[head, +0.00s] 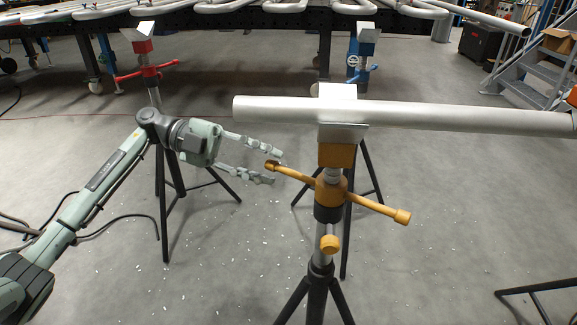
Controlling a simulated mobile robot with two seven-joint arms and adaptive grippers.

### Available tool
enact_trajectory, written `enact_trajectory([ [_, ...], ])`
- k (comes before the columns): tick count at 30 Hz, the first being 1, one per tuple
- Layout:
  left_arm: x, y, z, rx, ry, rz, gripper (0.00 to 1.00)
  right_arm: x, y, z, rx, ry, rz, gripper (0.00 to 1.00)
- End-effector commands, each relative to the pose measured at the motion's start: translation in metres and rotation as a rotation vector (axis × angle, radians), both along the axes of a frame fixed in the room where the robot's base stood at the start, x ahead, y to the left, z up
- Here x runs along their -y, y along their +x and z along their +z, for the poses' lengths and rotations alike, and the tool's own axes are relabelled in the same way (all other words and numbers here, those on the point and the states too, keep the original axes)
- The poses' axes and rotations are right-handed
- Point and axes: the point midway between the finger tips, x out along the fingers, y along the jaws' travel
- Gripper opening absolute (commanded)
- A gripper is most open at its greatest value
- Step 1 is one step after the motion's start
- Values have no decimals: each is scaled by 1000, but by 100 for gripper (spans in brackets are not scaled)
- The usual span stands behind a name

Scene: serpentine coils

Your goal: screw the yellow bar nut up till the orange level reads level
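The yellow bar nut (330,190) sits on the near stand's threaded post, with bars sticking out to the left, right and front. My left gripper (276,171) reaches in from the left with its fingers apart. The knob on the nut's left bar (272,165) appears between the fingertips; I cannot tell whether they touch it. A pale pipe (450,116) lies across the stand's head (337,104) and runs out of view at the right. An orange piece (572,96) shows at the right edge, cut off; I cannot tell if it is the level, and no reading shows. My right gripper is not in view.
A stand with a red bar nut (147,73) is at the back left. One with a blue bar nut (357,67) is behind the pipe. A rack of coiled pipes (290,8) crosses the back. Metal steps (535,80) stand at right. Pale bits litter the floor.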

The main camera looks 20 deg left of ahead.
Motion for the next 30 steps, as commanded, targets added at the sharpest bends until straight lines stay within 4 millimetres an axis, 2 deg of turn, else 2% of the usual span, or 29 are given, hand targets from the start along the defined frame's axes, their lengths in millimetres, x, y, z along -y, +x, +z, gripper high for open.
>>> enact_trajectory([
  [3,21,3,-3,1,-4,-1,33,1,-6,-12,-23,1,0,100],
  [9,40,6,-8,2,-3,2,33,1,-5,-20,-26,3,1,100],
  [19,44,7,-9,2,-2,2,33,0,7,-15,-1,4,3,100],
  [27,44,6,-9,1,-2,2,0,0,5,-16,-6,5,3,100],
  [30,44,6,-9,1,-2,2,0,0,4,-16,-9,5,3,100],
])
